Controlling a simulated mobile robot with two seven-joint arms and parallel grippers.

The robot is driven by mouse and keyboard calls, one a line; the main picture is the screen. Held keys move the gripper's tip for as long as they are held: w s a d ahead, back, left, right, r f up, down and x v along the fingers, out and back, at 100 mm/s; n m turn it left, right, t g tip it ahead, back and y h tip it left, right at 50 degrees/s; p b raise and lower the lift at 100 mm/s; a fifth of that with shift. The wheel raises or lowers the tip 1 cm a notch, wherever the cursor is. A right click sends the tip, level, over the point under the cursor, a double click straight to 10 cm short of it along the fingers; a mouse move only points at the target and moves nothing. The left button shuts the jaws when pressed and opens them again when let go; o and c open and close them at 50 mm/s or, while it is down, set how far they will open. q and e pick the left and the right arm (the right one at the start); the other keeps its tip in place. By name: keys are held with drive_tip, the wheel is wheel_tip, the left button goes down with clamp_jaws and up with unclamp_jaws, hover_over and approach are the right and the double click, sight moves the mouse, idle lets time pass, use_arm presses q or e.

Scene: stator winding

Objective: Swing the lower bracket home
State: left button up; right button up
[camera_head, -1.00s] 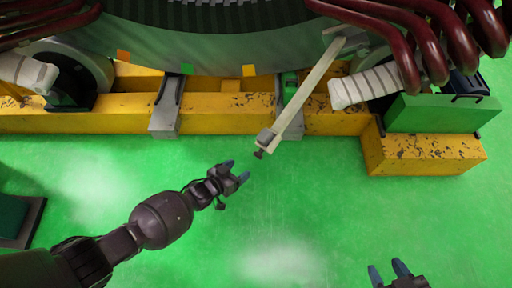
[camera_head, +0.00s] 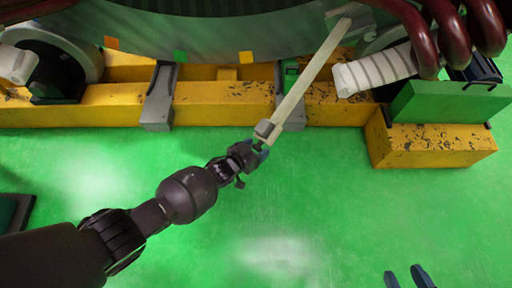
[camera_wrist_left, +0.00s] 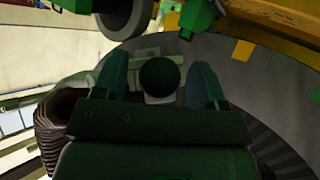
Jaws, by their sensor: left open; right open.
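The lower bracket appears to be the long pale bar (camera_head: 312,78), slanting from the stator's lower right side down to a grey end block (camera_head: 267,130) in front of the yellow beam. My left gripper (camera_head: 259,150) is open at this lower end, its fingers around or just beside the small knob there; contact cannot be told. In the left wrist view, a dark round knob (camera_wrist_left: 160,77) sits between the two open fingers, with a pale block partly hidden behind it. My right gripper (camera_head: 406,277) is open and empty at the bottom edge of the head view.
The yellow beam (camera_head: 220,102) runs across behind the bracket's lower end, with a grey clamp (camera_head: 159,97) on it. The stator (camera_head: 215,30) rises above. A green block (camera_head: 445,103) and dark red coils (camera_head: 425,35) are at the right. The green floor in front is clear.

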use_arm(q)
drive_tip(key=shift+c, duration=0.5)
clamp_jaws()
drive_tip(key=shift+d, duration=0.1)
